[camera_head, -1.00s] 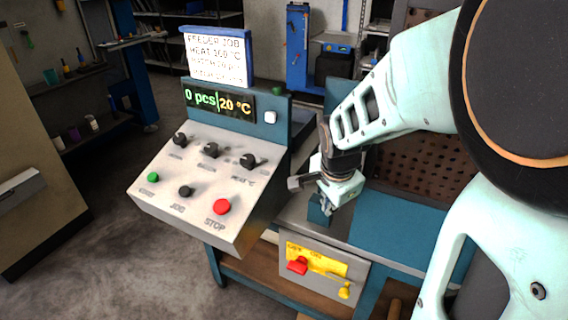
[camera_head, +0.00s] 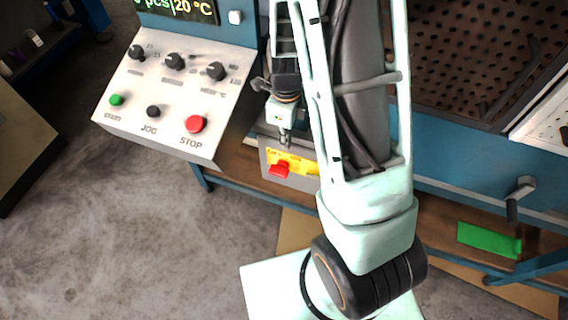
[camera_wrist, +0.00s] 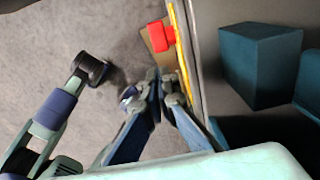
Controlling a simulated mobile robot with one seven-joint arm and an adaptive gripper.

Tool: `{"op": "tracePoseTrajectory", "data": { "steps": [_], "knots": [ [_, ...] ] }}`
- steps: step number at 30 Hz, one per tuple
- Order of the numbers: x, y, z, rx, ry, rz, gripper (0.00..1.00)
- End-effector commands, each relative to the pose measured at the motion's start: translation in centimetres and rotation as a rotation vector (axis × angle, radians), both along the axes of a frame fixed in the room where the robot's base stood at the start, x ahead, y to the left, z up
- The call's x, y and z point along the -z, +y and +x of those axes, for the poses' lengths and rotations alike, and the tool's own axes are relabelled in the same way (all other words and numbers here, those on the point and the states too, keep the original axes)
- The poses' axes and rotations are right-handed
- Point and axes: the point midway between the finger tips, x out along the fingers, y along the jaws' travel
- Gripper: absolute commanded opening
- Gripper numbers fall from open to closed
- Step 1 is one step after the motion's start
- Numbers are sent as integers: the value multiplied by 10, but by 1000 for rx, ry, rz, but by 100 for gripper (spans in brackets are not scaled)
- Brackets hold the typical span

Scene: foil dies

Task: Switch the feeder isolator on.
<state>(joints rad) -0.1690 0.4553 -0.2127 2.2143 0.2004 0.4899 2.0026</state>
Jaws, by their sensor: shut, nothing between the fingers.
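The feeder isolator is a red handle (camera_head: 279,171) on a yellow plate (camera_head: 305,166), on a grey box under the bench edge. In the head view my arm covers the right part of the plate. The wrist view shows the red handle (camera_wrist: 156,37) beside the yellow plate (camera_wrist: 183,50), seen edge-on. My gripper (camera_head: 285,141) points down just above the plate and handle. In the wrist view its closed fingertips (camera_wrist: 160,78) are apart from the red handle, with nothing held. I cannot tell the exact gap to the plate.
The control desk (camera_head: 165,130) with knobs and buttons stands left of my gripper. A dark teal block (camera_wrist: 258,65) sits on the bench in the wrist view. A crank handle (camera_head: 520,194) and a green piece (camera_head: 488,240) are at right. The floor in front is clear.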

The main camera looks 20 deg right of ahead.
Motion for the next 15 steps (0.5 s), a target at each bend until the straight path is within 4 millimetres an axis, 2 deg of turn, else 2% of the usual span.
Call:
{"op": "tracePoseTrajectory", "data": {
  "steps": [4,8,15],
  "knots": [
    [3,0,0,-2,1,-1,0],
    [18,-1,-1,-1,3,0,0],
    [67,-1,-1,-2,4,-1,0]
  ]
}}
